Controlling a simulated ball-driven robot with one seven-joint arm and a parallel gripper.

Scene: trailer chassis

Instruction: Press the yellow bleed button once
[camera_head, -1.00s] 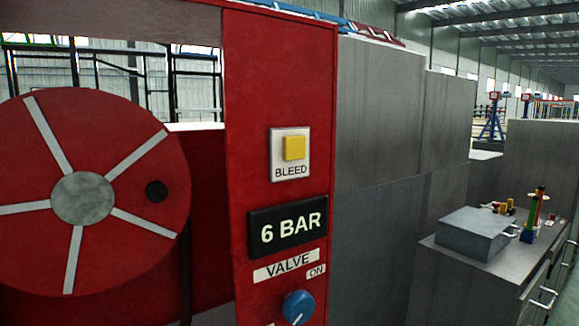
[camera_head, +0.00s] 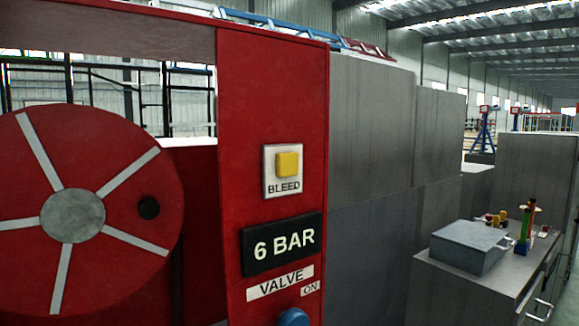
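The yellow bleed button (camera_head: 287,164) sits on a white plate (camera_head: 270,183) marked "BLEED", on the upright red panel (camera_head: 272,90). It stands out from the plate. Below it a black display (camera_head: 282,243) reads "6 BAR". Under that is a "VALVE" label (camera_head: 281,282) with "ON" beside it, and a blue knob (camera_head: 293,317) cut off by the bottom edge. My gripper is not in view.
A red reel (camera_head: 75,155) with grey spokes and a black knob (camera_head: 148,208) stands left of the panel. Grey panels (camera_head: 368,130) are to the right. A grey box (camera_head: 470,246) and small coloured items lie on a cabinet (camera_head: 455,285) at right.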

